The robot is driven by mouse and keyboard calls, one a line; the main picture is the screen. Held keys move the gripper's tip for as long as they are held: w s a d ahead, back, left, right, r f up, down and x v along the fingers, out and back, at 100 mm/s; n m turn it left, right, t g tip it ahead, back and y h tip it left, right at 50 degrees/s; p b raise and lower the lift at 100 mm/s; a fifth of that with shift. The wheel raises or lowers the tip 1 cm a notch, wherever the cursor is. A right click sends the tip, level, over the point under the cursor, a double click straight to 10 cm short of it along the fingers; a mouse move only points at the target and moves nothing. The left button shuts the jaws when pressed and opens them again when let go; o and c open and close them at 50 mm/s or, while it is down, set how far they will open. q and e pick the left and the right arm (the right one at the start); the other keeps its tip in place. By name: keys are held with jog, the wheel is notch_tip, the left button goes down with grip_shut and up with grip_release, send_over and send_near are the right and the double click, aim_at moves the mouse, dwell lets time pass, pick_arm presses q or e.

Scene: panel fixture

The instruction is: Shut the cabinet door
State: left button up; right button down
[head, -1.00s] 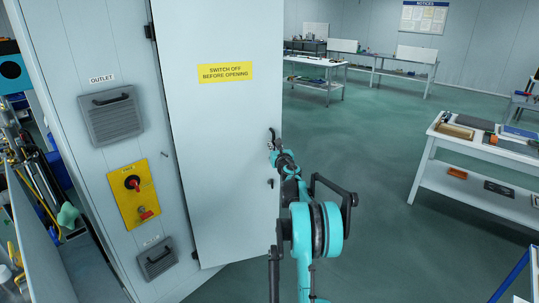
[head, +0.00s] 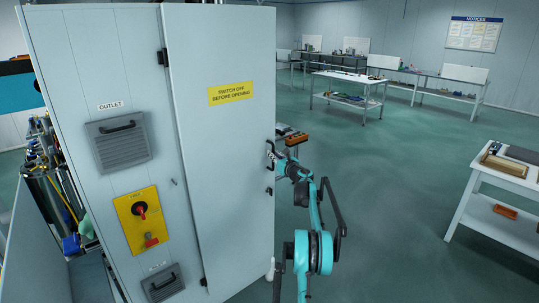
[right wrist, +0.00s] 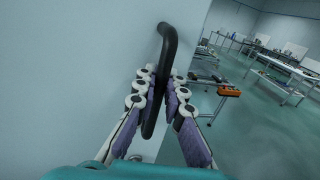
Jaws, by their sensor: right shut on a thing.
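The pale grey cabinet door (head: 225,170) carries a yellow "switch off before opening" label. It is hinged at its left edge and stands at an angle to the panel on its left; how far it is open is hard to tell. Its black bar handle (head: 269,150) is near the right edge and also shows in the right wrist view (right wrist: 169,45). My right gripper (head: 275,156) is at the handle. In the right wrist view its fingers (right wrist: 160,90) lie on both sides of the bar, shut on it. My left gripper is not in view.
The panel (head: 85,60) left of the door has vents and a yellow plate (head: 142,222) with a red switch. A workbench (head: 500,200) stands at right, and more benches (head: 347,95) stand behind. Green floor (head: 400,190) between them is open.

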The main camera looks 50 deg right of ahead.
jog(key=shift+w+d+r, duration=0.1)
jog(key=shift+r, duration=0.2)
jog(key=c, duration=1.7)
grip_release()
jog(key=shift+w+f, duration=0.1)
jog(key=shift+c, duration=0.2)
jog(key=shift+o, duration=0.8)
jog(key=shift+w+d+f, duration=0.15)
jog(key=shift+w+f, duration=0.05)
jog(key=shift+s, duration=0.1)
jog(key=v, duration=1.2)
